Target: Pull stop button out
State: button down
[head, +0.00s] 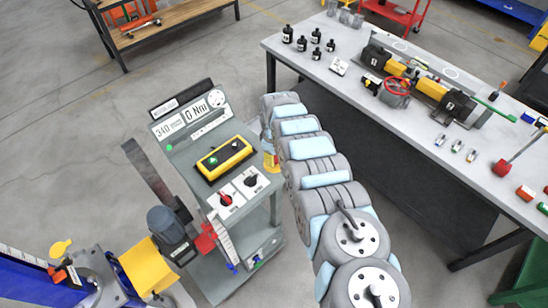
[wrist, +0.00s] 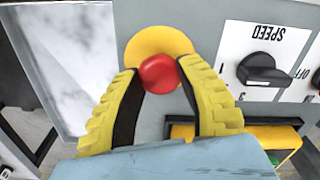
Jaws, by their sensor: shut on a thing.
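The stop button is a round red knob (wrist: 159,74) in front of a yellow disc (wrist: 158,41) on the grey panel, seen in the wrist view. My gripper (wrist: 157,79) has its two ridged yellow fingers on either side of the red knob, with the tips closed on it. The lower side of the knob shows between the fingers.
A black speed knob (wrist: 262,70) sits close right of the fingers. In the head view a yellow box with a green button (head: 224,159), a red switch (head: 226,199) and a black switch (head: 251,181) are on the console. A workbench (head: 345,88) with jack parts stands at right.

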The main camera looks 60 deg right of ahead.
jog(key=shift+r+p, duration=0.45)
jog(key=shift+r, duration=0.3)
jog(key=c, duration=0.6)
grip_release()
notch_tip(320, 180, up, 12)
dwell(0.8)
